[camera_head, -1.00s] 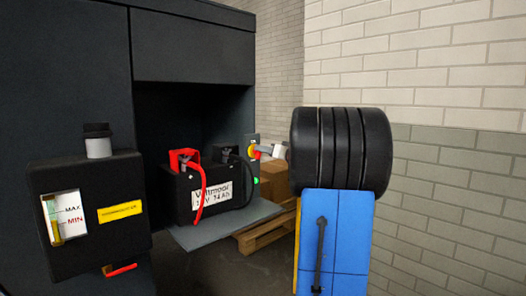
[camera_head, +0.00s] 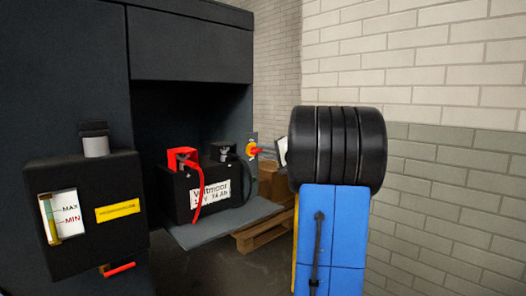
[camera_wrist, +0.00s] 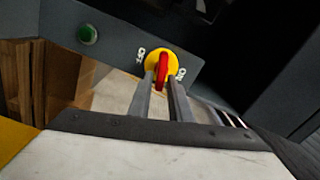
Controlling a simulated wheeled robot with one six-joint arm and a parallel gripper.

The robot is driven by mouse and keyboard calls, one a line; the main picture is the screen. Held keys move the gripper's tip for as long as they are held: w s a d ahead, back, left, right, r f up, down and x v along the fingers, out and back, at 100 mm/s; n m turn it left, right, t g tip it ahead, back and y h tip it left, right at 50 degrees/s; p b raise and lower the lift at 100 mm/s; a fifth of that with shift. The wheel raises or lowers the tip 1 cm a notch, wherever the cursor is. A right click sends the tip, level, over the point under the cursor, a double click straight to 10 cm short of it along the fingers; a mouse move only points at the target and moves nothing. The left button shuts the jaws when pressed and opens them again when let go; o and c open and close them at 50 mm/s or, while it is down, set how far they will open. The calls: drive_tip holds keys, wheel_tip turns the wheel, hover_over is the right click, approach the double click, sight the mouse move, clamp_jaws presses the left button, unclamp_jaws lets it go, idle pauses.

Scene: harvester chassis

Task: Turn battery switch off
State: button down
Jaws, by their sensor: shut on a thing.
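The battery switch is a red handle (camera_wrist: 162,71) on a yellow disc (camera_wrist: 152,58), set in a dark panel. White lettering sits on both sides of the disc, too small and turned to read surely. My gripper (camera_wrist: 161,80) has one finger on each side of the red handle and is shut on it. In the wrist view the handle lies between the fingertips, roughly in line with them. In the head view the switch (camera_head: 252,149) is at the right edge of the chassis, with my gripper (camera_head: 262,151) reaching it from the right.
A green button (camera_wrist: 87,34) is on the same panel. The black battery (camera_head: 180,190) with red and black terminals stands on a grey shelf (camera_head: 225,225) left of the switch. A wooden pallet (camera_head: 265,232) with boxes lies behind. A brick wall (camera_head: 440,70) is at right.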

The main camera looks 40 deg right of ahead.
drive_tip(key=shift+f+m, duration=0.25)
drive_tip(key=shift+m, duration=1.25)
drive_tip(key=c, duration=1.8)
unclamp_jaws()
drive_tip(key=shift+d, duration=0.1)
drive_tip(key=s, duration=1.7)
drive_tip(key=shift+s, duration=0.2)
